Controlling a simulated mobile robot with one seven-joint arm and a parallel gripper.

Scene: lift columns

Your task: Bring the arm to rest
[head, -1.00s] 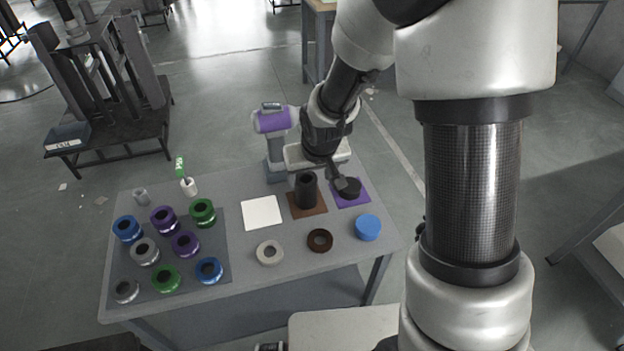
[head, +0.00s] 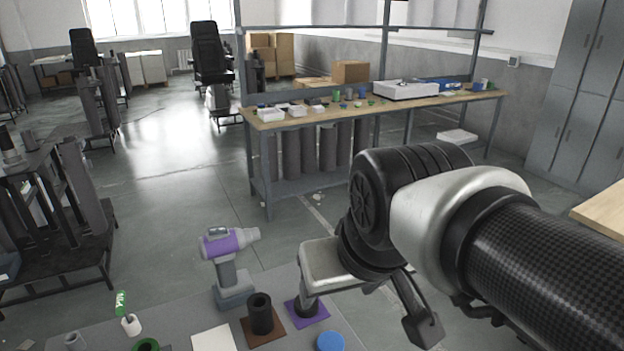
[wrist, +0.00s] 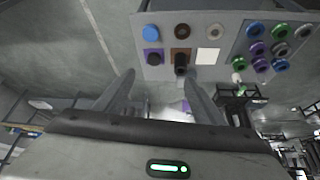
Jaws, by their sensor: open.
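My gripper (wrist: 160,88) shows in the wrist view with its two fingers spread and nothing between them. In the head view my gripper (head: 366,314) hangs in front of the grey table's far right side, apart from the things on it. My arm reaches in from the right edge. A tall black cylinder (head: 260,313) stands on a brown square (head: 277,334). A low black piece (head: 307,309) sits on a purple square (head: 320,318), partly hidden by my gripper. Both pieces also show in the wrist view, at the top.
A purple and grey drill-like tool (head: 229,265) stands at the table's far edge. A blue round piece (head: 330,342) and a white square (head: 214,340) lie nearby. Several coloured rings (wrist: 256,48) show in the wrist view. A workbench (head: 300,119) with boxes stands behind, with open floor between.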

